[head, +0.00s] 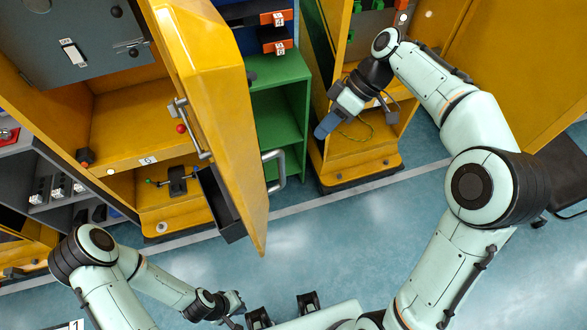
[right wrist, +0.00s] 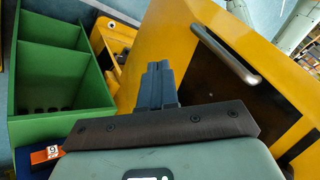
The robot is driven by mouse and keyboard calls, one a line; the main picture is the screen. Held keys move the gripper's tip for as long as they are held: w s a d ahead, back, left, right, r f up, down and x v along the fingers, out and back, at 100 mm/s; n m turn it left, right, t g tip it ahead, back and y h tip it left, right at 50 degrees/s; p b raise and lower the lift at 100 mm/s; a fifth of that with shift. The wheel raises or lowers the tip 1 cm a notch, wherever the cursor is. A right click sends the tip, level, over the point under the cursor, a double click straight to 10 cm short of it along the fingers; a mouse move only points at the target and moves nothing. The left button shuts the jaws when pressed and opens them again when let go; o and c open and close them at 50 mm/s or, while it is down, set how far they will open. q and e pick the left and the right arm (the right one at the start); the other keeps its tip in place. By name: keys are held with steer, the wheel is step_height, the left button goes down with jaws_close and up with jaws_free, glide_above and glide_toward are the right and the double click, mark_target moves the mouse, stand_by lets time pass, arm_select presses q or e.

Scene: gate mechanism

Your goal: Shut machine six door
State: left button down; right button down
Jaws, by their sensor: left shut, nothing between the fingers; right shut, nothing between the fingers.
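A yellow cabinet (head: 130,110) stands at left in the head view, with a small number plate (head: 148,160) too small to read surely. Its tall yellow door (head: 215,85) is swung open toward me, with a grey bar handle (head: 276,168) on its outer side. My right gripper (head: 324,126) is shut and empty, right of that door and apart from it, in front of another yellow cabinet (head: 365,155). In the right wrist view its closed fingers (right wrist: 158,82) point at a yellow panel with a grey handle (right wrist: 226,55). My left gripper (head: 236,308) is low, below the door, shut and empty.
A green shelf unit (head: 278,120) with orange number tags stands between the cabinets; it also shows in the right wrist view (right wrist: 60,85). A large yellow panel (head: 505,70) is at far right. A dark drawer (head: 220,205) juts out behind the door. Blue floor (head: 350,220) lies clear in front.

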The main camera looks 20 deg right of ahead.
steer(key=s+a+f+b, duration=0.1)
steer(key=s+a+f, duration=0.3)
steer(key=a+f, duration=0.2)
steer(key=a, duration=0.2)
steer(key=shift+a+n, duration=0.4)
steer(key=shift+a+f, duration=0.1)
